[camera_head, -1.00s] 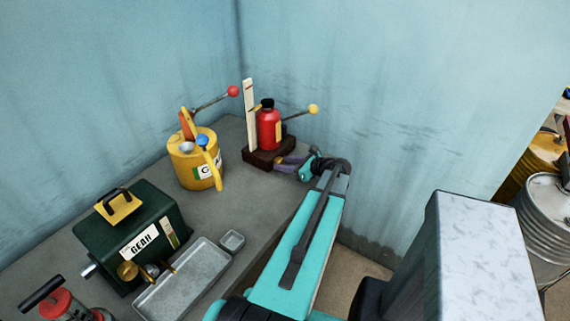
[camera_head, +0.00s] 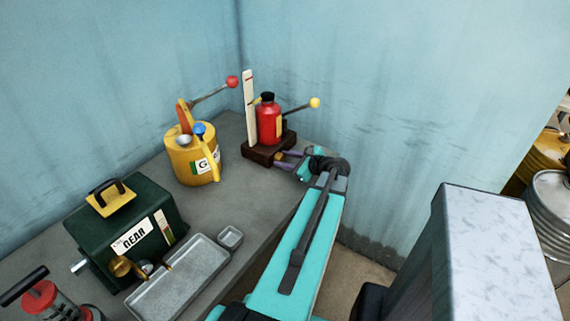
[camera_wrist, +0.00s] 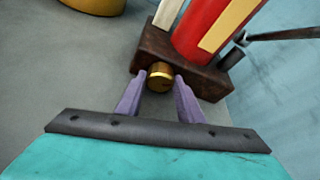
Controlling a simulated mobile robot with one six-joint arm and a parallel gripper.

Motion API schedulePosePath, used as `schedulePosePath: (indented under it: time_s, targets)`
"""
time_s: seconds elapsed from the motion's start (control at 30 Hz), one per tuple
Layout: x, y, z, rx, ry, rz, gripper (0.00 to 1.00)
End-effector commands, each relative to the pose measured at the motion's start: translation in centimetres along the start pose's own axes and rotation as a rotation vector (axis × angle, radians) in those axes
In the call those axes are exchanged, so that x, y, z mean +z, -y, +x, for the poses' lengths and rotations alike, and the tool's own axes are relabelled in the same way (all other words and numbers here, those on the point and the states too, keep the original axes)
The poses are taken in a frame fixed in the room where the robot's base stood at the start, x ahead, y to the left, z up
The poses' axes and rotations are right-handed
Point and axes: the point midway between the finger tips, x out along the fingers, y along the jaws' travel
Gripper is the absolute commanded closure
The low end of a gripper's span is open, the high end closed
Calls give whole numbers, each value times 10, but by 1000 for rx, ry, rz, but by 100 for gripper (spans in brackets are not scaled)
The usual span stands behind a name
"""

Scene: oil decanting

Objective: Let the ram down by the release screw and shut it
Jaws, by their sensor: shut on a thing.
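The red bottle jack (camera_head: 268,124) stands upright on a dark brown block (camera_head: 262,152) at the far corner of the bench, its ram with a black cap (camera_head: 267,97) on top. A white upright scale (camera_head: 248,98) stands at its left. A brass release screw (camera_wrist: 160,76) sticks out of the block's near face in the wrist view. My gripper (camera_wrist: 160,84) has its two purple fingers on either side of the screw, shut on it. In the head view the fingers (camera_head: 290,160) reach the block, and the screw is hidden there.
A pump lever with a yellow knob (camera_head: 314,102) points right from the jack. A yellow oil can (camera_head: 184,160) with a red-knobbed lever stands to the left. A green gear box (camera_head: 150,205) and a grey tray (camera_head: 178,280) are nearer. The wall is close behind.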

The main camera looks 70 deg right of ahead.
Motion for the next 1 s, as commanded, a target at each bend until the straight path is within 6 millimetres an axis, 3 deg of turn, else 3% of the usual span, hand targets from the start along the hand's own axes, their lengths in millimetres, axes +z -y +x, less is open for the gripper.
schedulePosePath:
  time_s: [0.3,0.7,0.73,0.8,0.83,1.0]
  targets:
    - [-2,-2,0,-45,-1,-105,89]
    - [-1,-1,-1,-51,-2,-120,89]
    - [-1,-1,-1,-51,-2,-120,63]
    - [-1,-1,-1,-51,-2,-120,51]
    - [-1,-1,-1,-51,-2,-120,48]
    - [-1,-1,0,-50,-2,-120,48]
